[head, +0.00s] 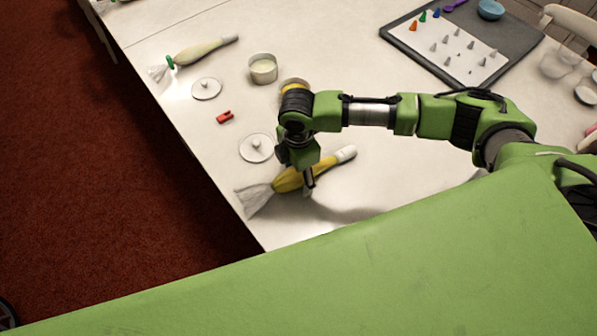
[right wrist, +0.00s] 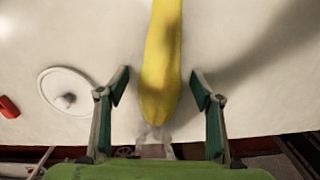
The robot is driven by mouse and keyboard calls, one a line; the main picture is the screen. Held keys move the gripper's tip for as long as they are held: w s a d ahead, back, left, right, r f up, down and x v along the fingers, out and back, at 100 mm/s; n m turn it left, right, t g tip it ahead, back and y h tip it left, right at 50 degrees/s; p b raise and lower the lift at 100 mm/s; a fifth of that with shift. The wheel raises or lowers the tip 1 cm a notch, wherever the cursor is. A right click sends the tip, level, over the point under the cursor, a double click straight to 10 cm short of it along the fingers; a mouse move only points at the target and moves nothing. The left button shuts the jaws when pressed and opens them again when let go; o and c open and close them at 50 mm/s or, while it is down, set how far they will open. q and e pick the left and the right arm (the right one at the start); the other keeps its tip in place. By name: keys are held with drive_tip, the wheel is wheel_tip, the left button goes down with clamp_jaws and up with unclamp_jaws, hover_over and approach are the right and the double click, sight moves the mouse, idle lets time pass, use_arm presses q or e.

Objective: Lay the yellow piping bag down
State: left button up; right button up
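The yellow piping bag (head: 288,182) lies on the white table near its edge, with its clear crumpled end toward the left and its pale end toward the upper right. It also shows in the right wrist view (right wrist: 161,75), running between the fingers. My right gripper (head: 308,182) is low over the bag's middle and hides part of it. In the right wrist view the two fingers (right wrist: 160,88) are spread, one on each side of the bag, with visible gaps. My left gripper is not in view.
A white knobbed disc (head: 257,148) and a red clip (head: 224,117) lie beside the bag. Farther back are a second disc (head: 207,88), a cup (head: 263,69), a pale piping bag (head: 200,50) and a grey tray of nozzles (head: 403,38). The table edge is close on the left.

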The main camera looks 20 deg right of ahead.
wheel_tip(320, 180, up, 12)
idle(0.6)
